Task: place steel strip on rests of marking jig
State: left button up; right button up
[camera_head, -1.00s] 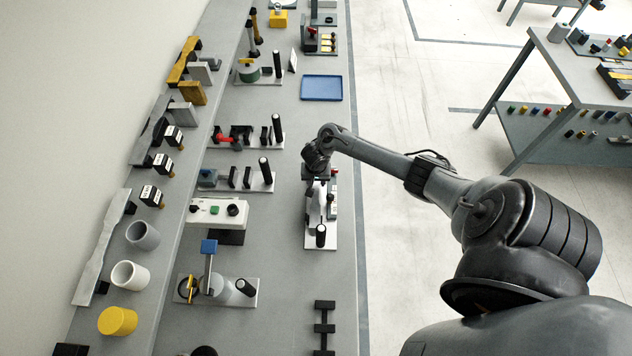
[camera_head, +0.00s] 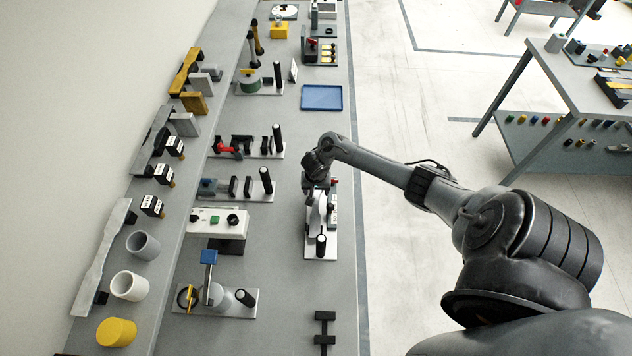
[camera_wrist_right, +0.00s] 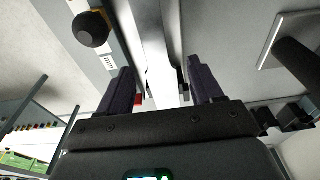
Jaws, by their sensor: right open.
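My right gripper (camera_head: 317,184) is over a white-based fixture (camera_head: 313,253) with a black upright post, which looks like the marking jig. In the right wrist view the gripper (camera_wrist_right: 160,88) is open, its two dark fingers apart. A pale steel strip (camera_wrist_right: 157,45), narrow in the middle, runs lengthwise through the gap between them with room on both sides. In the head view a pale strip-like piece (camera_head: 317,210) shows on the fixture, just below the gripper. The arm hides the fixture's far end, and I cannot tell whether the strip touches the rests. My left gripper is not in view.
Other fixtures with black posts (camera_head: 265,180) stand to the left. A blue tray (camera_head: 322,97) lies farther back. Black blocks (camera_head: 325,328) stand near the front. Cups (camera_head: 128,285) line the shelf at left. The bench between tray and arm is clear.

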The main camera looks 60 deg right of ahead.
aim_at(316, 196)
notch_tip(316, 196, up, 10)
jog(key=a+r+p, duration=0.1)
jog(key=p, duration=0.3)
jog(key=s+a+n+t, duration=0.3)
jog(key=a+n, duration=0.6)
jog(key=a, duration=0.9)
jog(key=s+a+r+n+y, duration=0.1)
jog(key=s+a+r+n, duration=0.4)
jog(key=s+a+r, duration=0.3)
jog(key=s+r, duration=0.3)
jog(key=shift+s+a+r+n+y, duration=0.2)
jog(key=shift+s+a+n+y, duration=0.1)
jog(key=shift+s+a, duration=0.1)
jog(key=shift+p, duration=0.3)
notch_tip(316, 196, up, 3)
jog(key=p, duration=0.3)
jog(key=shift+r, duration=0.1)
